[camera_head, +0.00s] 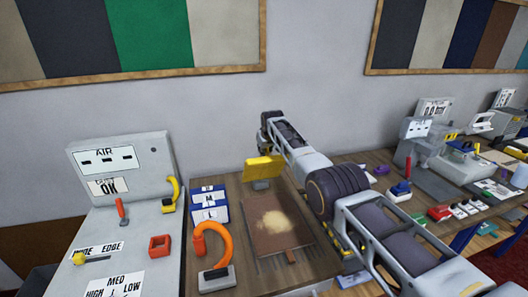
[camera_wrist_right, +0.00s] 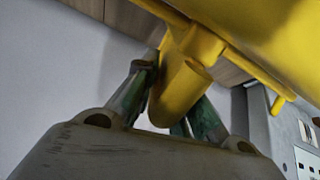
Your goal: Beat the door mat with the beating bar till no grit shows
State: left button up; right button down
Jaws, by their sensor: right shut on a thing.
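The door mat (camera_head: 264,244) is a brown rectangle lying flat on the bench in the head view. A pale beige patch of grit (camera_head: 284,221) shows across its upper middle. The yellow beating bar (camera_head: 262,169) is above the mat's far edge. My right gripper (camera_wrist_right: 172,108) is shut on the bar's yellow handle (camera_wrist_right: 182,92), which sits between its two fingers in the right wrist view. In the head view my right arm reaches in from the lower right, and its fingertips cannot be made out. My left gripper is not in view.
Left of the mat stand an orange hooked tool (camera_head: 212,247), blue-and-white labelled boxes (camera_head: 209,204) and a grey machine panel (camera_head: 122,162) marked AIR. A red square block (camera_head: 160,246) lies nearby. The right bench holds several tools and machines. A wall stands behind.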

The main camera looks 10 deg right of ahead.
jog(key=shift+w+r, duration=0.1)
jog(key=shift+r, duration=0.2)
jog(key=c, duration=1.5)
grip_release()
jog(key=shift+o, duration=0.4)
jog(key=shift+d, duration=0.15)
jog(key=shift+f, duration=0.15)
jog(key=shift+a+r, duration=0.2)
jog(key=shift+a, duration=0.05)
jog(key=shift+s+d+r, duration=0.15)
jog(key=shift+s+r, duration=0.1)
jog(key=shift+s, duration=0.1)
jog(key=shift+s+r, duration=0.35)
jog(key=shift+r, duration=0.05)
jog(key=shift+v, duration=4.8)
